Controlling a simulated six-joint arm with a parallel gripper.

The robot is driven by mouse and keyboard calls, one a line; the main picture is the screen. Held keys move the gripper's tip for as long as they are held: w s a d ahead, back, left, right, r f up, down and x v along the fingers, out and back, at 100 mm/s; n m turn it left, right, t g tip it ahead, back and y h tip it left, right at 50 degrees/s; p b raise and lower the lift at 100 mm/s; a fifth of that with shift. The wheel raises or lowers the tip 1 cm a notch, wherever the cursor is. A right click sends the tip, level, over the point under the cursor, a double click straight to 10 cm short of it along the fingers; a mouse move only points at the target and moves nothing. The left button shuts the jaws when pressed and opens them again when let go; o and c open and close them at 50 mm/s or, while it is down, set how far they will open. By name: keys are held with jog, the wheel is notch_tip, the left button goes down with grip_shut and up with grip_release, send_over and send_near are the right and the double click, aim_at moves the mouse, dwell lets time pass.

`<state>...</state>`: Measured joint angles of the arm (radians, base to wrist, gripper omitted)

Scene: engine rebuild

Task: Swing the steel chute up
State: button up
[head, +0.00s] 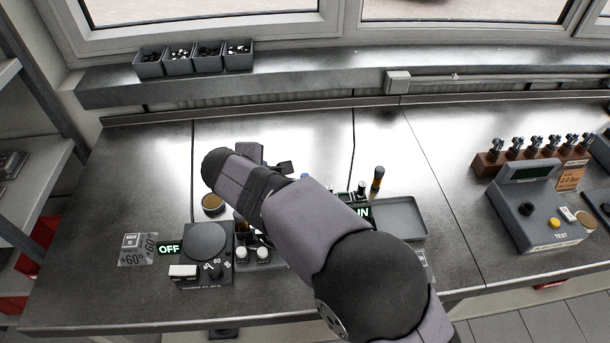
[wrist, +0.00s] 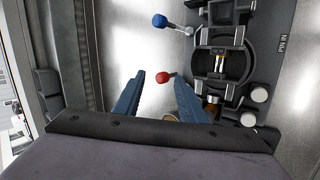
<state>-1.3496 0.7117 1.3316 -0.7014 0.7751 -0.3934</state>
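In the wrist view my gripper (wrist: 159,79) is open, its two blue fingers apart. A red knob (wrist: 163,77) shows between the fingertips, with a visible gap to each finger; its depth relative to them is hard to tell. A dark fixture (wrist: 246,62) with a round opening and metal parts inside stands to the right. A blue knob (wrist: 160,20) on a steel lever (wrist: 180,29) is at the fixture's upper left. I cannot tell which metal part is the steel chute. In the head view my arm covers most of the fixture, and the fingers are not clearly visible.
A heater-like unit with a round plate (head: 205,241) and an OFF sign stands left of the fixture. A grey tray (head: 400,222) lies to its right. A test unit (head: 541,215) and a wooden rack (head: 530,158) are further right. The bench behind is mostly clear.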

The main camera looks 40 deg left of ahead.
aim_at(305, 175)
jog(key=w+d+f+n+t+y+b, duration=0.1)
jog(key=w+d+f+n+t, duration=0.2)
jog(key=n, duration=1.2)
jog(key=w+d+t, duration=0.2)
jog(key=d+t, duration=0.1)
jog(key=shift+f+y, duration=0.3)
jog(key=shift+f, duration=0.1)
jog(key=shift+w, duration=0.15)
jog(key=shift+p+x, duration=1.3)
jog(key=shift+x, duration=2.3)
grip_shut()
